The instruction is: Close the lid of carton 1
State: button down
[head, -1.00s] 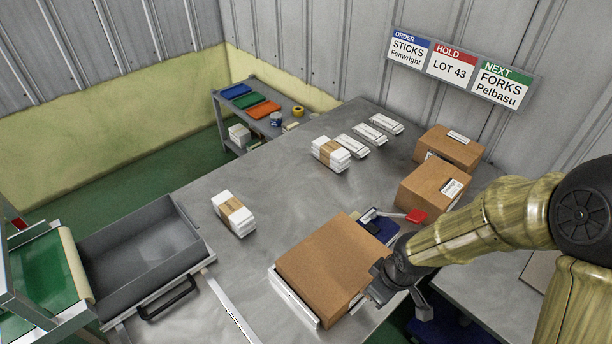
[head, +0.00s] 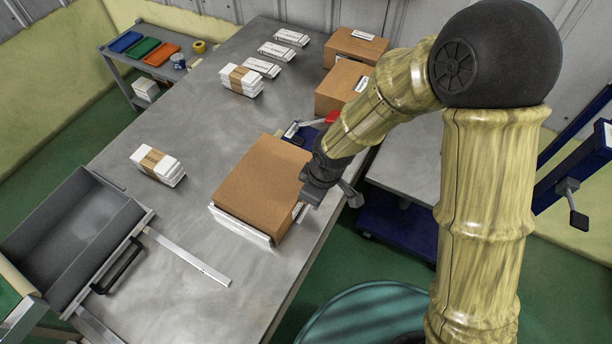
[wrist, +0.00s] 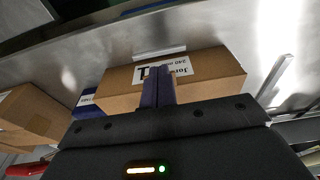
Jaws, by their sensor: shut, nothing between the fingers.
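The brown carton (head: 262,182), which I take to be carton 1, stands near the table's right edge in the head view. Its brown top lies flat or nearly so; I cannot tell whether it is fully closed. A white band (head: 240,224) shows below the top along its near left side. In the wrist view the carton (wrist: 215,82) has a white label on the face towards me. My gripper (head: 309,196) is at the carton's right side. In the wrist view its fingers (wrist: 158,78) are shut together, empty, in front of the label; contact is unclear.
Two closed brown cartons (head: 355,46) (head: 340,88) stand farther back. A blue item (head: 297,133) and a red one (head: 332,117) lie behind my carton. White packs (head: 158,165) and a grey tray (head: 70,240) are to the left. The table between is mostly clear.

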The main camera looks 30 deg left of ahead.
jog(key=shift+s+a+f, duration=0.2)
jog(key=shift+s+f, duration=0.1)
jog(key=shift+f, duration=0.4)
notch_tip(320, 180, up, 5)
jog(key=p, duration=0.4)
jog(key=d+r, duration=0.2)
jog(key=d, duration=0.8)
jog(key=shift+w+d+r, duration=0.1)
jog(key=shift+r, duration=0.05)
jog(key=w+d+r+m+t+h+p, duration=0.1)
jog(key=w+d+r+m, duration=0.1)
jog(key=d+r+m, duration=0.3)
jog(key=w+d+r+m+t+h+p, duration=0.1)
jog(key=d+r+m, duration=0.5)
jog(key=d+m, duration=0.6)
jog(key=w+d+p, duration=0.1)
jog(key=d, duration=0.3)
jog(key=shift+d+m, duration=0.15)
jog(key=shift+m, duration=0.25)
